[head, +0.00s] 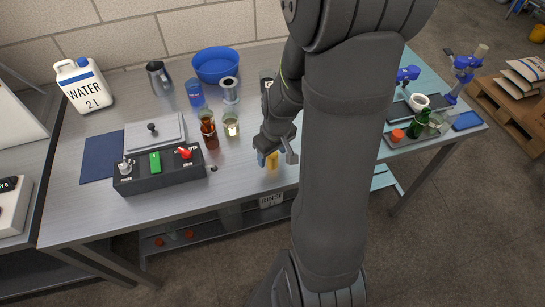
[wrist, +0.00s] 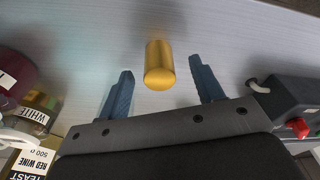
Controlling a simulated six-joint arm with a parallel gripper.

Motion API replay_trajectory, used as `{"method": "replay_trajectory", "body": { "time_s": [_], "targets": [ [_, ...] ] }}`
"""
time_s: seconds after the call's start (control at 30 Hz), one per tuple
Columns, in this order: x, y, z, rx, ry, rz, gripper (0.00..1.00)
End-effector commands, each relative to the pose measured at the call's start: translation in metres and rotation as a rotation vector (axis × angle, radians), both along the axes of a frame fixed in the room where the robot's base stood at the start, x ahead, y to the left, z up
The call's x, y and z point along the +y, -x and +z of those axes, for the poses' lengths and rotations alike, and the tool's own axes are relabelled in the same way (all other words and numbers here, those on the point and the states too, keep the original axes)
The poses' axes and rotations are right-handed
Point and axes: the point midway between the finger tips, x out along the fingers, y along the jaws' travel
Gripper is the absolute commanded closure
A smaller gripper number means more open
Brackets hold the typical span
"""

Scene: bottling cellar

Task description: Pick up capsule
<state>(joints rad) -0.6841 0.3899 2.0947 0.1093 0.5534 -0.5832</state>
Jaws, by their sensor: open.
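The capsule is a gold cylinder (wrist: 159,62) near the middle of the wrist view, against the grey metal bench top. In the head view it shows as a small gold shape (head: 272,162) near the bench's front edge. My gripper (wrist: 161,72) is open, with one blue finger on each side of the capsule in the wrist view. Gaps show between the capsule and both fingers. In the head view my gripper (head: 277,158) is low over the bench by the capsule, and part of it is hidden by my arm.
A black control box (head: 160,178) with a red lever stands left of my gripper; a dark box (wrist: 290,100) with a red knob shows at right in the wrist view. An amber bottle (head: 209,133) and glass (head: 231,124) stand behind. Labelled containers (wrist: 30,120) fill the wrist view's left side.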

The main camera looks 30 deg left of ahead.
Motion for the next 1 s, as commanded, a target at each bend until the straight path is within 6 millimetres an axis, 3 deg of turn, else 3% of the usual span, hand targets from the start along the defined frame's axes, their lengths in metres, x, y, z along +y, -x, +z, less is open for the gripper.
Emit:
{"method": "replay_trajectory", "body": {
  "time_s": [0.2,0.53,0.7,1.0],
  "targets": [
    [0.003,-0.002,-0.022,0.002,0.002,0.001,0.39],
    [0.004,-0.002,-0.027,0.0,0.0,0.001,0.39],
    [0.004,-0.002,-0.027,0.0,0.0,0.001,0.71],
    [0.004,-0.002,-0.026,0.0,0.0,0.001,0.72]
  ]
}}
